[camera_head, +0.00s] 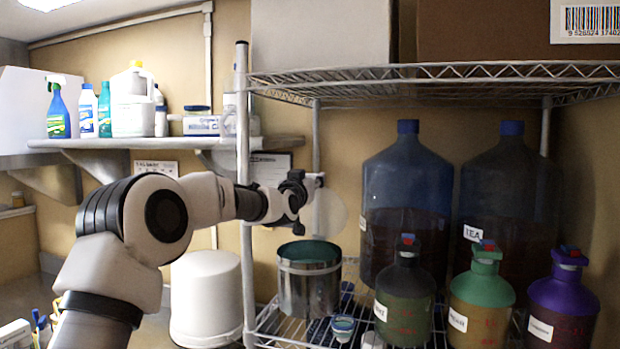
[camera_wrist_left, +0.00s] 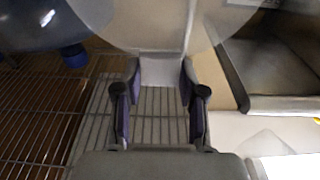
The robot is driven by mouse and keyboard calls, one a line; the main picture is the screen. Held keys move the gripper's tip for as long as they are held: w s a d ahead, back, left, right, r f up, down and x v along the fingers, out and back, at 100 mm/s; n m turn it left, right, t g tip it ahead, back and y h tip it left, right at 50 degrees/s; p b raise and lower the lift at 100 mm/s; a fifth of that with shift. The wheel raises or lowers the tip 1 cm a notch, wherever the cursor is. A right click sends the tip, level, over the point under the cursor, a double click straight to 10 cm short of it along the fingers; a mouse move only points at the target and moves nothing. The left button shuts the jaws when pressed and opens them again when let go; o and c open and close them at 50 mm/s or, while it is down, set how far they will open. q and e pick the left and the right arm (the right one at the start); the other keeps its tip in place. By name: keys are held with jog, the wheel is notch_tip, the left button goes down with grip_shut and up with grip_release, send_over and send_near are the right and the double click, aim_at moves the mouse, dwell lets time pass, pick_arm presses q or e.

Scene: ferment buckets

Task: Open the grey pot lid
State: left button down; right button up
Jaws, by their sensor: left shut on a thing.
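The grey pot (camera_head: 309,285) stands on the lower wire shelf, its top open and its greenish inside showing. A pale, see-through round lid (camera_head: 332,215) is above the pot, apart from it and tilted steeply on edge. My left gripper (camera_head: 312,183) is above the pot and shut on the lid. In the left wrist view the fingers of the left gripper (camera_wrist_left: 160,80) sit on both sides of a pale part, with the lid's broad disc (camera_wrist_left: 145,22) beyond them. The exact grip point is partly hidden. My right gripper is not in view.
Large dark bottles (camera_head: 405,195) and several smaller ones, including a green-topped bottle (camera_head: 482,300), stand to the pot's right. A white bucket (camera_head: 205,295) is left of the rack post (camera_head: 243,150). A small jar (camera_head: 343,328) is in front of the pot. The upper wire shelf (camera_head: 430,75) hangs overhead.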

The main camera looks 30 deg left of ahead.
pick_arm(q)
jog(key=shift+f, duration=0.1)
jog(key=c, duration=0.6)
grip_release()
jog(key=shift+s, duration=0.1)
jog(key=shift+c, duration=0.2)
jog(key=v, duration=1.2)
jog(key=shift+d, duration=0.1)
